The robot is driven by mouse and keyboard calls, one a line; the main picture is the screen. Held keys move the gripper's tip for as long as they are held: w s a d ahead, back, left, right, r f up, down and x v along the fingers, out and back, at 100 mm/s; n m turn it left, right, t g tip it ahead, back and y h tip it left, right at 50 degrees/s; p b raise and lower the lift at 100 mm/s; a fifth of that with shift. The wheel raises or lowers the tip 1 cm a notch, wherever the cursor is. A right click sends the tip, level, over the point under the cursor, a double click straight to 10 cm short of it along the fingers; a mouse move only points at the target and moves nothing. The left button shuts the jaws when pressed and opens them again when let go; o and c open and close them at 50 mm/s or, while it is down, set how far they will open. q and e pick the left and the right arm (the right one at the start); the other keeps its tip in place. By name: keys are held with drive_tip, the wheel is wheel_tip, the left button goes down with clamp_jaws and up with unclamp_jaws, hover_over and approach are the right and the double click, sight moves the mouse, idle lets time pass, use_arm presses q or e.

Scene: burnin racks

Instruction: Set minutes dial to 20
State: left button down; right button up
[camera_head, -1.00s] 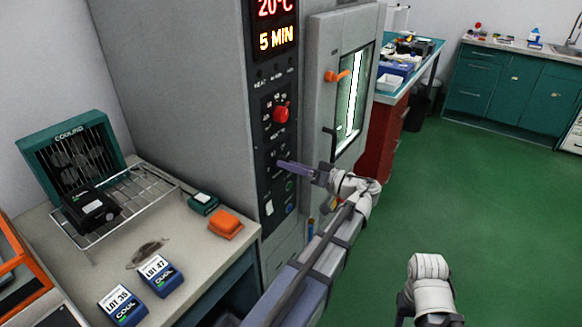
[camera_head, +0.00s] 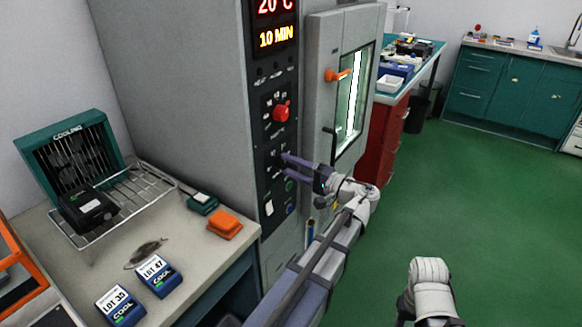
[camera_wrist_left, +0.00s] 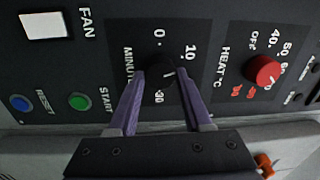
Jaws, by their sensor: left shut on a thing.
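The minutes dial is a black knob (camera_wrist_left: 162,84) on the oven's dark control panel, with 0, 10 and 30 marks around it in the left wrist view. My left gripper (camera_head: 284,160) reaches the panel in the head view, and its purple fingers (camera_wrist_left: 160,92) are shut on the knob's sides. The fingers hide part of the dial's scale. The display (camera_head: 276,36) reads 20°C above 10 MIN. My right arm (camera_head: 430,290) shows at the bottom, but its gripper is out of view.
The red heat knob (camera_head: 281,112) sits above the minutes dial. Green START (camera_wrist_left: 80,101) and blue RESET (camera_wrist_left: 20,102) buttons and a white FAN switch (camera_wrist_left: 43,25) are nearby.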

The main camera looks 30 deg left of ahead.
use_arm(q)
drive_tip(key=m, duration=0.4)
drive_tip(key=shift+m+t, duration=0.3)
drive_tip(key=shift+m, duration=0.1)
drive_tip(key=shift+s+m+t, duration=0.1)
drive_tip(key=shift+m+t, duration=0.2)
drive_tip(key=shift+m, duration=2.1)
drive_tip(key=shift+c, duration=1.6)
unclamp_jaws()
drive_tip(key=d, duration=0.7)
drive_tip(key=shift+s+d+f, duration=0.3)
drive_tip(key=shift+s+d, duration=0.1)
drive_tip(key=shift+s, duration=0.05)
